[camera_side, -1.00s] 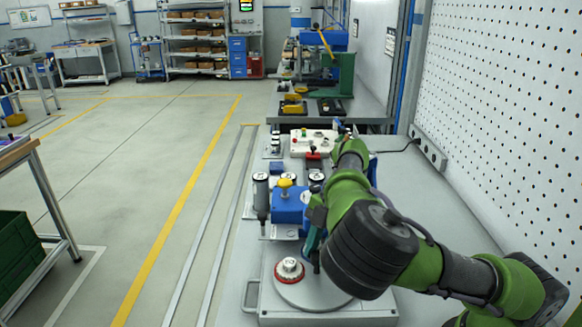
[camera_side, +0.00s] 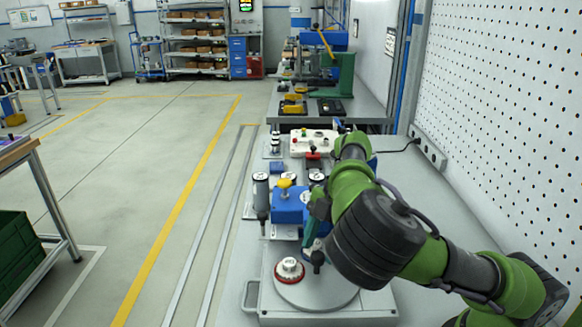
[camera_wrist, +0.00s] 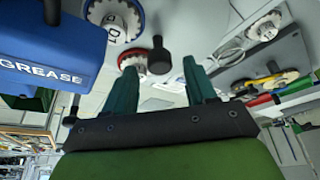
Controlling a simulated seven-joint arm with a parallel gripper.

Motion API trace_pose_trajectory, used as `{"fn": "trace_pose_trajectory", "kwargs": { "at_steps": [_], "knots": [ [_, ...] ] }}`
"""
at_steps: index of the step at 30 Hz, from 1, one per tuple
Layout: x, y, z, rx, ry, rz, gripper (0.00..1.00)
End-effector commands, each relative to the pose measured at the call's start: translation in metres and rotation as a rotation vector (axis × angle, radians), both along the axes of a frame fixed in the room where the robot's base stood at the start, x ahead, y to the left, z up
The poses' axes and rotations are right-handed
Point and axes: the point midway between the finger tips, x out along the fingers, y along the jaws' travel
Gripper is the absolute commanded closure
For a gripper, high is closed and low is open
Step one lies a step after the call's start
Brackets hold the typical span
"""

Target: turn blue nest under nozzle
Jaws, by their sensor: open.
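A round grey turntable (camera_side: 312,291) sits on a pale base at the front of the bench. A red-rimmed nest with a white top (camera_side: 289,270) stands on its left side; a red rim also shows in the wrist view (camera_wrist: 131,60). A black knob (camera_wrist: 158,56) stands beyond and between my fingertips. My gripper (camera_wrist: 160,74) is open, with nothing between its teal fingers. In the side view it is low over the turntable's back edge, partly hidden by my wrist. I cannot pick out a blue nest or the nozzle for certain.
A blue box marked GREASE (camera_wrist: 45,50) is close at left in the wrist view. A numbered dial (camera_wrist: 116,20) is beside it. In the side view, a blue block with a yellow knob (camera_side: 287,205) stands just behind the turntable. A pegboard wall (camera_side: 500,130) bounds the right.

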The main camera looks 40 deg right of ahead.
Motion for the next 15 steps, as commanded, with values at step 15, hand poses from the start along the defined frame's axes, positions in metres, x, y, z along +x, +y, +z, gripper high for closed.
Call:
{"fn": "trace_pose_trajectory", "kwargs": {
  "at_steps": [15],
  "knots": [
    [0.0,-0.047,0.112,0.002,-0.005,-0.002,0.44]
  ]
}}
